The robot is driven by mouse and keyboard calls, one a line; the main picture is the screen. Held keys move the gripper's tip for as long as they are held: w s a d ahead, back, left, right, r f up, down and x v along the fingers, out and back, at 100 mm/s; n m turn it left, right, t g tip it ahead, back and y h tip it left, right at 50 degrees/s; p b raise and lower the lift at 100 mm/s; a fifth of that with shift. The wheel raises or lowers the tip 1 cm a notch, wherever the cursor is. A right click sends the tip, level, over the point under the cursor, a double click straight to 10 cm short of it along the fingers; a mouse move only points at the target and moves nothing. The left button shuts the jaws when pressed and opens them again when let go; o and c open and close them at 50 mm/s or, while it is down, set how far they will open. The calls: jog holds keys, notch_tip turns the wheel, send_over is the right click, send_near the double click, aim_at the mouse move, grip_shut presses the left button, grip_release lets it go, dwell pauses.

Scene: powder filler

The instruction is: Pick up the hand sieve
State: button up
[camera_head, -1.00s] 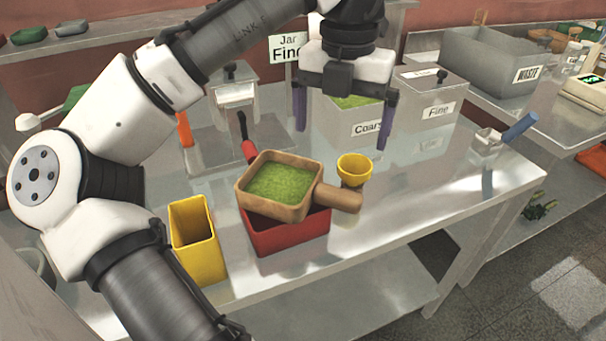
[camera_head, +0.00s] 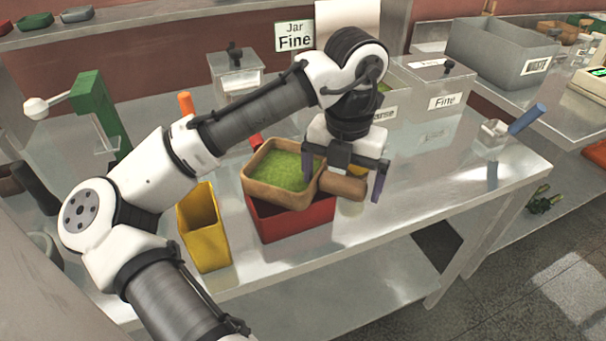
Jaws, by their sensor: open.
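The hand sieve (camera_head: 252,186) is a square wooden frame with a thick wooden handle (camera_head: 346,186), holding green powder (camera_head: 282,171). It rests on top of the red bin (camera_head: 290,223), with its handle sticking out to the right. My gripper (camera_head: 342,176) is open and points down at the handle. One purple finger shows to the left of the handle by the frame and the other to its right. I cannot tell whether the fingers touch the handle. My gripper hides part of the handle and most of the yellow cup behind it.
A yellow bin (camera_head: 204,232) stands left of the red bin. Lidded containers, one labelled Fine (camera_head: 441,86), stand at the back. A small scoop with a blue handle (camera_head: 526,119) lies at the right. The table's front right (camera_head: 420,200) is clear.

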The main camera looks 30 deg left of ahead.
jog(key=shift+f, duration=0.2)
jog(key=c, duration=1)
jog(key=shift+c, duration=0.2)
jog(key=shift+r, duration=0.1)
